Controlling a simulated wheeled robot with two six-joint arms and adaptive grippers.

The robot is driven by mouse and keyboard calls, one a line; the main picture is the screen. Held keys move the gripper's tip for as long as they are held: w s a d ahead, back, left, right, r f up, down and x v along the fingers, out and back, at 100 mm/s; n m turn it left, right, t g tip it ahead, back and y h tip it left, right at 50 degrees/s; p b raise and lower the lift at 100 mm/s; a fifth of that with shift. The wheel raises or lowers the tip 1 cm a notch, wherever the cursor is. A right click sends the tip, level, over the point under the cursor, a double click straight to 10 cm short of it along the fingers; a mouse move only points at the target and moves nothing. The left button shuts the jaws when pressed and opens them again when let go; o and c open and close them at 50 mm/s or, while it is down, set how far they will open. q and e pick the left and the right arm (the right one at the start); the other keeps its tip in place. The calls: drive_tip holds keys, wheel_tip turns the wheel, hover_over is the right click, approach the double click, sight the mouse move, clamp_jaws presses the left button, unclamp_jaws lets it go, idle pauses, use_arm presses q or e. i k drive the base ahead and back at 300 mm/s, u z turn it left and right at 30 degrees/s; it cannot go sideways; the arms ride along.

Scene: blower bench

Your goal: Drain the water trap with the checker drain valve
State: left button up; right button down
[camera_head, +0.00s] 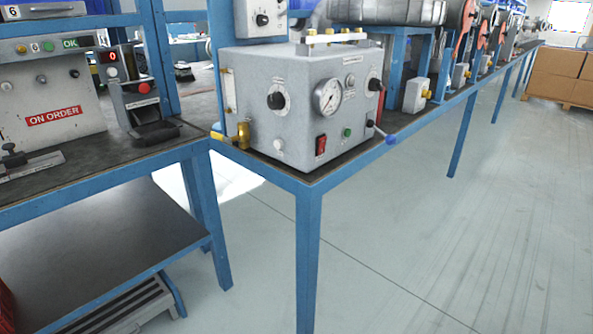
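The checker (305,105) is a grey box on the corner of a blue-legged bench. I cannot tell for certain which of these is the drain valve. A narrow upright window (229,92) on the left side may be the water trap. Neither gripper is in view.
A left bench holds a panel marked ON ORDER (53,116) and a black cradle (155,132). A dark lower shelf (105,250) is below. Brown boxes (562,75) stand far right. The floor (450,240) to the right is clear.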

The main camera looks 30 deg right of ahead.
sight(221, 137)
drive_tip(key=z, duration=0.3)
drive_tip(key=k, duration=0.45)
drive_tip(key=u, duration=0.9)
drive_tip(key=i, duration=1.6)
drive_tip(key=z, duration=0.65)
